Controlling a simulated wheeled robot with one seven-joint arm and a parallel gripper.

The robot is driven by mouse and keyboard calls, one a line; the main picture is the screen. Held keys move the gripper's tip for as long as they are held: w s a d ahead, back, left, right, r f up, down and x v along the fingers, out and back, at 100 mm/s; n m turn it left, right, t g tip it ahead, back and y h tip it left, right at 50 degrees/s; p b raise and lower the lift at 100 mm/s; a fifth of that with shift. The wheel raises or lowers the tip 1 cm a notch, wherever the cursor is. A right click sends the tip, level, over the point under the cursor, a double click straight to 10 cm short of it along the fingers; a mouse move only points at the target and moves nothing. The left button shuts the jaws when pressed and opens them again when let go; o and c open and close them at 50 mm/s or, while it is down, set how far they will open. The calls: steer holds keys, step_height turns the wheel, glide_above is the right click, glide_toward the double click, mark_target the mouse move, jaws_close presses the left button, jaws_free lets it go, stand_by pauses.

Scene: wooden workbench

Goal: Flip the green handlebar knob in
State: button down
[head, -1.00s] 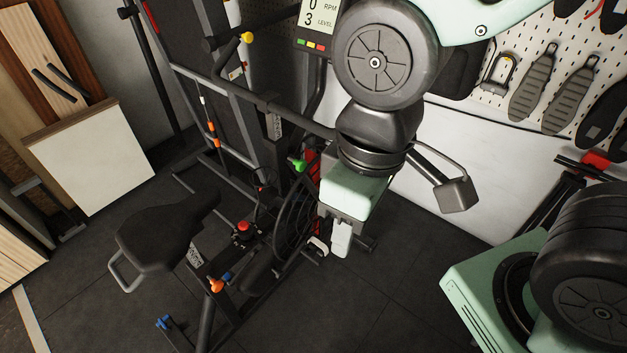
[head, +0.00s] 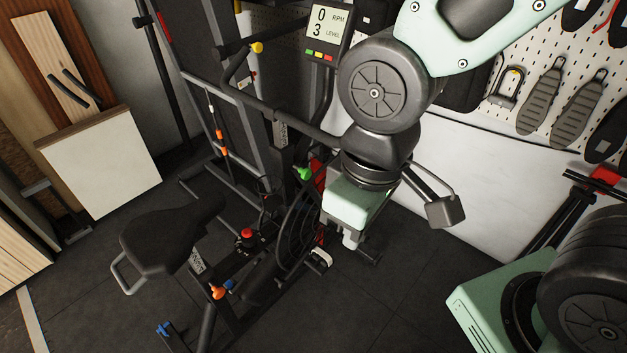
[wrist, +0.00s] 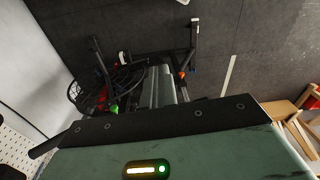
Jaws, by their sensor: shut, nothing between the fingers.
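The green handlebar knob (head: 303,173) is on the exercise bike's front post, just left of my gripper. In the wrist view, the green knob (wrist: 114,109) shows low and left of the fingers, partly cut off by my gripper's body. My gripper (head: 351,241) hangs with its fingers pointing down, to the right of the post and the flywheel, apart from the knob. The fingers (wrist: 165,85) are together and empty. How far the knob sits in its post cannot be told.
A yellow knob (head: 257,47), a red knob (head: 247,234) and an orange knob (head: 218,291) are on the bike. The black handlebar (head: 270,108) runs close to my wrist on the left. The seat (head: 170,235) is farther left.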

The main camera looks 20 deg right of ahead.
steer(key=w+d+f+m+t+y+b, duration=0.1)
steer(key=w+d+f+m+y+b, duration=0.15)
steer(key=w+f+b, duration=0.45)
steer(key=w+d+f+m+t+y+b, duration=0.1)
steer(key=w+f+m+t+y+b, duration=0.15)
steer(key=f, duration=0.85)
steer(key=w+d+f+m+y+b, duration=0.1)
steer(key=w+f+m+y+b, duration=0.1)
steer(key=w+f+m+b, duration=0.5)
steer(key=w+d+f+m+t+y+b, duration=0.1)
steer(key=w+d+m+t+b, duration=0.3)
steer(key=w+d+m+t, duration=0.3)
steer(key=d+t, duration=0.2)
steer(key=t, duration=0.2)
steer(key=shift+w+d+t, duration=0.35)
steer(key=shift+d, duration=0.05)
steer(key=shift+f+b, duration=0.1)
steer(key=shift+b, duration=0.25)
steer(key=b, duration=0.4)
glide_toward(308, 175)
steer(key=x, duration=0.6)
steer(key=shift+w+a, duration=0.1)
steer(key=shift+w, duration=0.3)
